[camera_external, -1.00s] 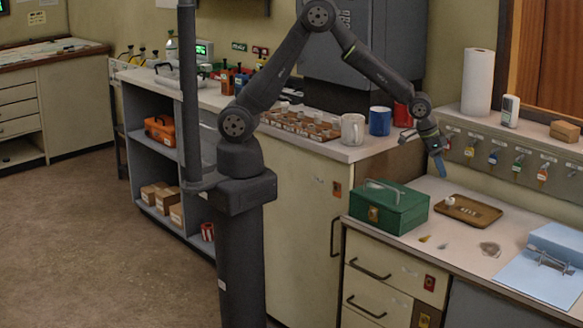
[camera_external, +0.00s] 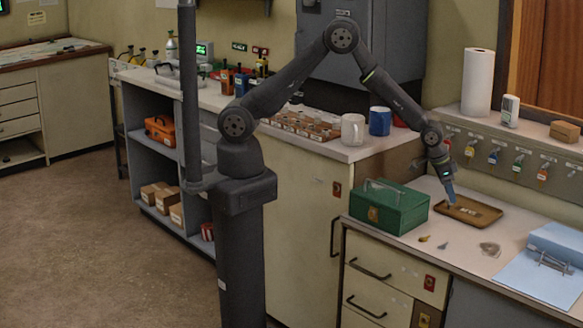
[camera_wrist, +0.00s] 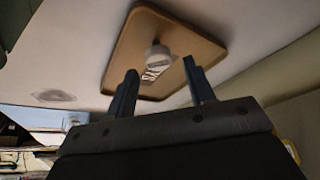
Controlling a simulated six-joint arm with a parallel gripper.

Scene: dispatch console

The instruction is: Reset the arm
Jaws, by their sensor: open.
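My gripper (camera_external: 450,194) is above the left part of the brown tray (camera_external: 482,215) on the counter, at the end of my outstretched arm. In the wrist view its two fingers (camera_wrist: 160,88) are spread apart with nothing held between them. The tray's rim (camera_wrist: 203,34) and a small white round object (camera_wrist: 157,56) in it show just beyond the fingertips. A pale label lies beside the white object in the tray. In the external view the gripper hides the white object.
A green metal box (camera_external: 400,213) stands left of the tray. A blue binder (camera_external: 545,265) lies at the right front. Several tagged keys (camera_external: 493,157) hang on the panel behind. White and blue mugs (camera_external: 352,130) stand on the higher counter. Small loose items lie in front of the tray.

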